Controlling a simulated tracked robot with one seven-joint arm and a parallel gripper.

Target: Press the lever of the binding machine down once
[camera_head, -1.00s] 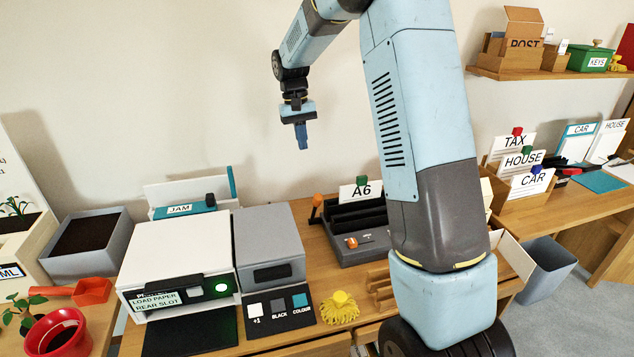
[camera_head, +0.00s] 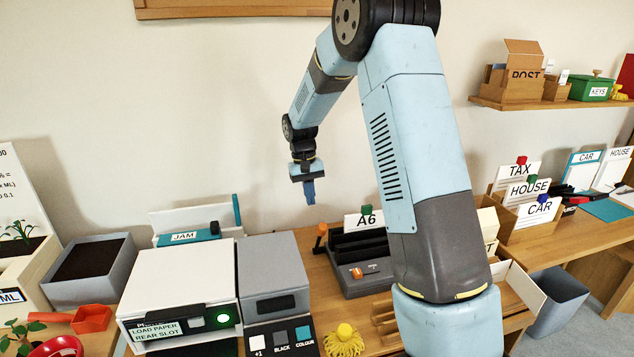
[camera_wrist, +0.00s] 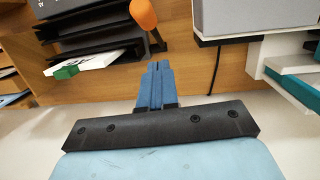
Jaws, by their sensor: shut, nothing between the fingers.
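The binding machine (camera_head: 378,284) is a dark grey device on the desk, with an upright card marked A6 (camera_head: 363,220) and a green block at its back. Its lever stands up at the left side, with an orange knob (camera_head: 322,229) on top. In the wrist view the knob (camera_wrist: 143,14) and the machine's black slots (camera_wrist: 95,25) show near the top. My gripper (camera_head: 309,200) points down with blue fingers shut and empty. It hangs just above the knob in the head view, apart from it. In the wrist view the fingertips (camera_wrist: 158,66) lie below the knob.
A white and grey printer (camera_head: 180,281) stands left of the machine. A jam-labelled teal tray (camera_head: 190,237) is behind it. A yellow tufted object (camera_head: 343,342) lies in front. Card holders (camera_head: 525,205) stand to the right. The wall is close behind the desk.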

